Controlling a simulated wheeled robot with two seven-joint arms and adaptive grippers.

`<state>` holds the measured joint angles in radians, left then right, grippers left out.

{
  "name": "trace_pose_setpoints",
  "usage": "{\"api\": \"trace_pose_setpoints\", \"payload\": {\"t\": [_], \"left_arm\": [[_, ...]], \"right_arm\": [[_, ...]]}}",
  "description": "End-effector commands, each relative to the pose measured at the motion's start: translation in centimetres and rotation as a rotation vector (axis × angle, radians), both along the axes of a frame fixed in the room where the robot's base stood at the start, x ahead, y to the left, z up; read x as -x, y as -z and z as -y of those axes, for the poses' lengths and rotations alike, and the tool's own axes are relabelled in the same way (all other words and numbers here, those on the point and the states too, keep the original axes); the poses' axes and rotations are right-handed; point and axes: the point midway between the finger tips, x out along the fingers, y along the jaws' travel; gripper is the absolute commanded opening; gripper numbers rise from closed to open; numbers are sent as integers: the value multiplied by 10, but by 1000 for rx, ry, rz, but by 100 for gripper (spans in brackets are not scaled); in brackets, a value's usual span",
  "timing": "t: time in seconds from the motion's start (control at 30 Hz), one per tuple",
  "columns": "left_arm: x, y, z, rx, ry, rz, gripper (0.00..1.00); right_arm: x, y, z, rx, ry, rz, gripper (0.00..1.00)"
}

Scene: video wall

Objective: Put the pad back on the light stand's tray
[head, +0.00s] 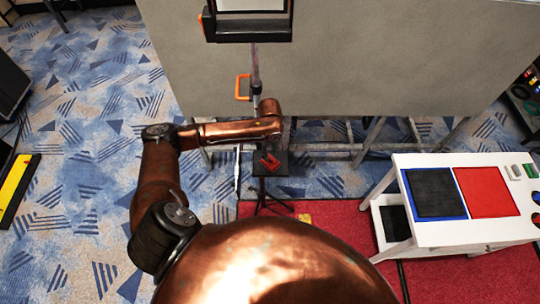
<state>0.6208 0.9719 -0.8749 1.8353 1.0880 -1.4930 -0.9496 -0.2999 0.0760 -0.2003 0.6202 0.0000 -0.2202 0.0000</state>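The light stand (255,65) rises at the centre, with a lit panel (250,5) at its top and an orange handle (243,88) on its pole. A small dark tray (282,170) is low on the stand, and a small red item (270,160) shows on or just above it. I cannot tell whether this red item is the pad. My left arm reaches in from the left, its wrist bent down over the tray. My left gripper (270,148) is at the tray, too small and covered to read its fingers. My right gripper is out of view.
A white table (412,172) stands at the right with a blue-edged dark square (434,193) and a red square (487,192) on top. A large grey panel (350,60) fills the back. Red carpet (340,225) lies in front; patterned floor is open at left.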

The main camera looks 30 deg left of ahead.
Motion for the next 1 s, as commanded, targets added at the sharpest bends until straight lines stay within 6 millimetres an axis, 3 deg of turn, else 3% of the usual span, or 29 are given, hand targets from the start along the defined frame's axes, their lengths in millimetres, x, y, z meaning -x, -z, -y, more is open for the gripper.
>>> {"api": "trace_pose_setpoints", "payload": {"t": [0.2, 0.43, 0.7, 1.0], "left_arm": [[-1, -47, 0, -1, 1, 4, 30], [-1, -84, 0, -1, -1, 2, 30], [0, -96, 0, 0, -1, 0, 30], [2, -89, 5, 7, -9, 0, 30]], "right_arm": [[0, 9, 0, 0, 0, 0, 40], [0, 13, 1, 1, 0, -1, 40], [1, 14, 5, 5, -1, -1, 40], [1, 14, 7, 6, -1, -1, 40]]}}
